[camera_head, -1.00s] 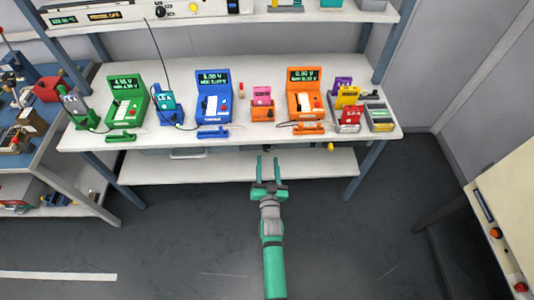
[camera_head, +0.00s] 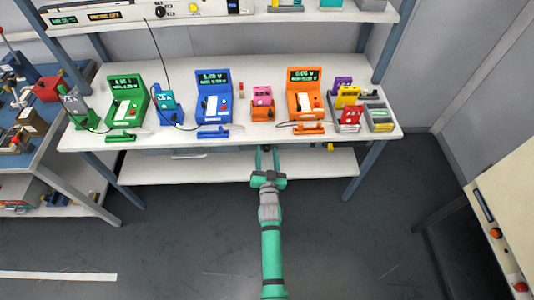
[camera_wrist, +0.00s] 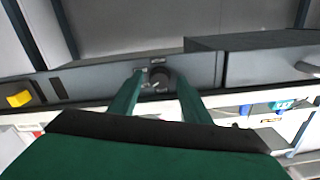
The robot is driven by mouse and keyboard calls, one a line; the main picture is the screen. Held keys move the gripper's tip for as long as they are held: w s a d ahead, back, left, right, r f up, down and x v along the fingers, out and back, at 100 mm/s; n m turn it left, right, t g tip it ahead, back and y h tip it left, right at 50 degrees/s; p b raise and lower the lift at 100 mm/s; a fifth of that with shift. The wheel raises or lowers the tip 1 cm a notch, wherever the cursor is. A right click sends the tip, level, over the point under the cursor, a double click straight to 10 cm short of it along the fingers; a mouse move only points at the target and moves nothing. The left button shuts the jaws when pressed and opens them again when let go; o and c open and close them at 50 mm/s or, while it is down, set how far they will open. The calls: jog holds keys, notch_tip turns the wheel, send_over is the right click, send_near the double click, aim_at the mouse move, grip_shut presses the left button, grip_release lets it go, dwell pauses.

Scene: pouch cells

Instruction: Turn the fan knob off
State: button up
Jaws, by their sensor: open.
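The fan knob (camera_wrist: 158,83) is a dark round knob on a grey panel (camera_wrist: 205,68) in the wrist view, with small markings around it. In the wrist view my gripper's fingers stand to the left and right of the knob, with nothing held. I cannot tell whether they touch it.
A yellow part (camera_wrist: 18,98) sits on the same panel; a yellow part also shows under the bench edge (camera_head: 330,147). A dark box-like edge (camera_wrist: 250,42) stands beside the knob. The bench top (camera_head: 245,138) holds green, blue and orange meters. A lower shelf (camera_head: 200,168) lies below.

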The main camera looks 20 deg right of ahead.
jog(key=shift+c, duration=0.5)
jog(key=c, duration=0.9)
jog(key=shift+c, duration=0.2)
jog(key=n, duration=1.1)
jog(key=shift+n, duration=0.4)
jog(key=o, duration=1)
